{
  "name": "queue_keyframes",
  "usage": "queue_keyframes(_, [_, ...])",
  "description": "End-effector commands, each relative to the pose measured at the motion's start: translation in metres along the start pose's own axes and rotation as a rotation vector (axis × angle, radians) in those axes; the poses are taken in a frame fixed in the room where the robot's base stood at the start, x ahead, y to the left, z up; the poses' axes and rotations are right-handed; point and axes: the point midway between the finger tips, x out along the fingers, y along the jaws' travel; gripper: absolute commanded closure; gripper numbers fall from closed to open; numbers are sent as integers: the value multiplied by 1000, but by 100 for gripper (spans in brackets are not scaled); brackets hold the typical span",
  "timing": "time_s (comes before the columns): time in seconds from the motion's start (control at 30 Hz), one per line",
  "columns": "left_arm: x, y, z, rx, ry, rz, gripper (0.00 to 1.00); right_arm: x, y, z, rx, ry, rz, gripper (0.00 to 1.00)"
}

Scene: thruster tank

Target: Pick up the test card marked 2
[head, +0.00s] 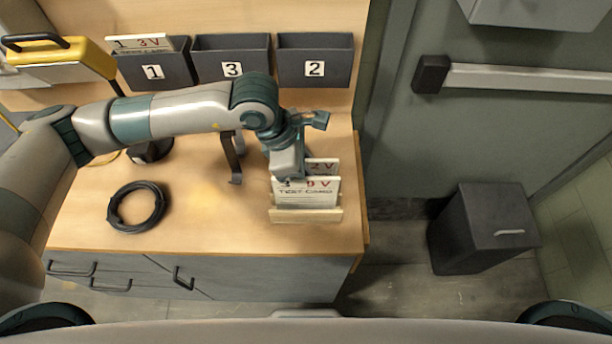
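A wooden card holder (306,214) stands near the front right of the bench. Its front white card (308,193) reads "TEST CARD", with a partly covered 3 and red voltage print. Another card (323,166) stands behind it. Only its upper right part shows, with red print ending in V; its number is hidden by my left gripper. My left gripper (288,165) points down over the left part of the cards. Its fingertips are hard to make out, so I cannot tell whether it is open, shut or touching a card. My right gripper is not in view.
Dark bins marked 1 (153,72), 3 (232,70) and 2 (314,69) line the back; a card (144,43) stands in bin 1, while bin 2 looks empty. A coiled black cable (137,207) and a yellow case (62,56) are at left.

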Motion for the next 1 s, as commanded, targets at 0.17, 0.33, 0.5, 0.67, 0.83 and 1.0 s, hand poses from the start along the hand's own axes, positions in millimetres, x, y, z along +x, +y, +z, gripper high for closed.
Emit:
queue_keyframes(0.17, [0, 0, 0, 0, 0, 0, 84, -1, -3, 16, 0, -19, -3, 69])
queue_keyframes(0.33, [0, 0, 0, 0, 0, 0, 84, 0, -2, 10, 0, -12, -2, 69])
queue_keyframes(0.5, [1, 0, 0, 0, 0, 0, 84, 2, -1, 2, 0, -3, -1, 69])
queue_keyframes(0.67, [1, 0, 0, 0, 0, 0, 84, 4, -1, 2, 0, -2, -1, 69])
queue_keyframes(0.83, [2, 0, -1, 0, -1, 0, 84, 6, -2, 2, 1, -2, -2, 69])
queue_keyframes(1.0, [3, 0, -1, 0, -1, 0, 84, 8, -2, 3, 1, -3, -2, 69])
